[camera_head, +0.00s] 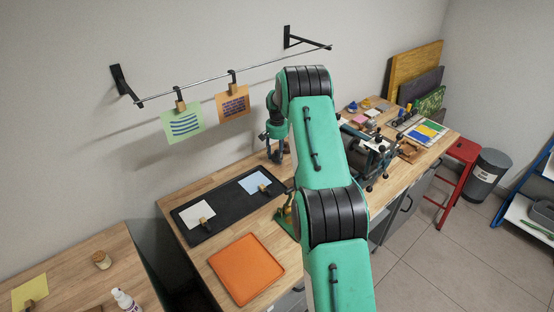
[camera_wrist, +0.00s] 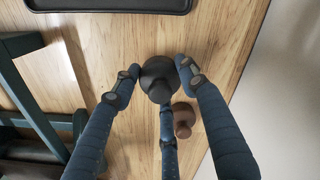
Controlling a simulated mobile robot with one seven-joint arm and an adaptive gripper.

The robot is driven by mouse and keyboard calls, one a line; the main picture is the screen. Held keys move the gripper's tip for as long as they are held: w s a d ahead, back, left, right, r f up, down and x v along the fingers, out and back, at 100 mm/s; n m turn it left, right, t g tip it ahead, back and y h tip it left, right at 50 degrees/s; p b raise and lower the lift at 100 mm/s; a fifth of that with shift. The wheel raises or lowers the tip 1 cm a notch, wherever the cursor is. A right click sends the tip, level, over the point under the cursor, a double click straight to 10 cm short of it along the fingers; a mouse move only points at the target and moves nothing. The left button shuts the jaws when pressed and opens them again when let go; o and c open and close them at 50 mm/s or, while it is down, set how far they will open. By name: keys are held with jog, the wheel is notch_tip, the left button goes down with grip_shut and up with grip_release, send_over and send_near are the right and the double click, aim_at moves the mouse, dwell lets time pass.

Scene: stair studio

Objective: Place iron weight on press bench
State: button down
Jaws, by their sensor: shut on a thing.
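The iron weight (camera_wrist: 158,80) looks like a dark, round, knobbed piece in the wrist view. My gripper (camera_wrist: 158,70) is shut on it, with fingers on its left and right and a third finger below it in the picture. A wooden surface lies beneath; I cannot tell whether the weight touches it. In the head view my gripper (camera_head: 274,150) points down over the back of the wooden press bench (camera_head: 213,268), right of the black tray. The weight is too small or hidden there to make out.
A brown knobbed piece (camera_wrist: 183,122) stands close to the held weight. A dark teal frame (camera_wrist: 35,95) is at the wrist view's left. A black tray (camera_head: 207,233) with cards and an orange mat (camera_head: 245,268) lie on the bench. A hanging rail (camera_head: 215,80) runs above.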

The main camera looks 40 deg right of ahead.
aim_at(277, 151)
jog(key=shift+f, duration=0.9)
jog(key=shift+f, duration=0.1)
jog(key=c, duration=1)
grip_release()
jog(key=shift+f, duration=0.1)
jog(key=shift+r+p, duration=0.5)
jog(key=shift+r, duration=3.4)
